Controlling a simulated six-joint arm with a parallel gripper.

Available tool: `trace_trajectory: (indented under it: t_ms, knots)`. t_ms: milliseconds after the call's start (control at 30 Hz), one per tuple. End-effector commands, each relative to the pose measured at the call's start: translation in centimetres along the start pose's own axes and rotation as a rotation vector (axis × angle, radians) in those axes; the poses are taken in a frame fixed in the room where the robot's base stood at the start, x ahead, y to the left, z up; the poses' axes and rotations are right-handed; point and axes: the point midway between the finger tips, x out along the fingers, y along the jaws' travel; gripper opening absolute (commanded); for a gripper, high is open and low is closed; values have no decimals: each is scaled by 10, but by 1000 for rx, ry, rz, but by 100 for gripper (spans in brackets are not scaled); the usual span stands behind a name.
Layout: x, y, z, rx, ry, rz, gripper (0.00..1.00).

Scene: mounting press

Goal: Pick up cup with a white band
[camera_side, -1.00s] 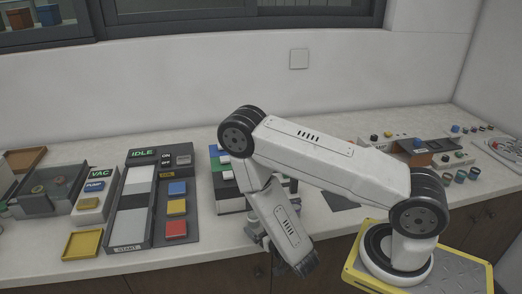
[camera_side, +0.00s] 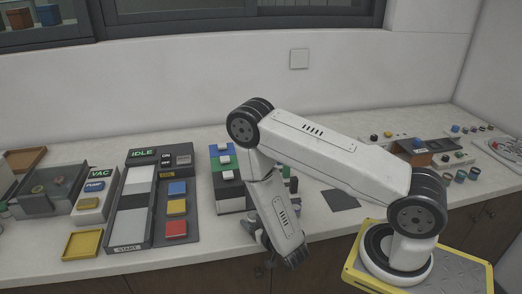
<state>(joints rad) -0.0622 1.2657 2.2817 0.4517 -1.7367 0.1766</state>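My gripper (camera_side: 256,233) is at the lower middle, beside my lower forearm and near the counter's front edge, well to the left of the cups. It is small and partly hidden by my arm, so I cannot tell whether it is open or shut. I see no cup at it.
A stack of coloured boxes (camera_side: 225,176) is close behind my forearm. A VAC unit (camera_side: 93,200) and a yellow tray (camera_side: 82,244) are farther left. A dark flat square (camera_side: 341,200) lies under my upper arm.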

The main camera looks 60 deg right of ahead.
Motion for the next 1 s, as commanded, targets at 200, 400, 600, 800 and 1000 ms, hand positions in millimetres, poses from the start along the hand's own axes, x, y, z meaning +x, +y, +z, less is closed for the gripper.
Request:
trace_trajectory:
  t_ms: [200, 400, 600, 800, 1000]
  knots:
    - [0, 0, 0, 0, 0, 0, 0]
    - [0, 0, 0, 0, 0, 0, 0]
    - [0, 0, -3, 0, 0, 0, 0]
    - [-2, 0, -13, 1, 1, 0, 0]
    - [-6, 0, -31, 2, 2, 0, 0]
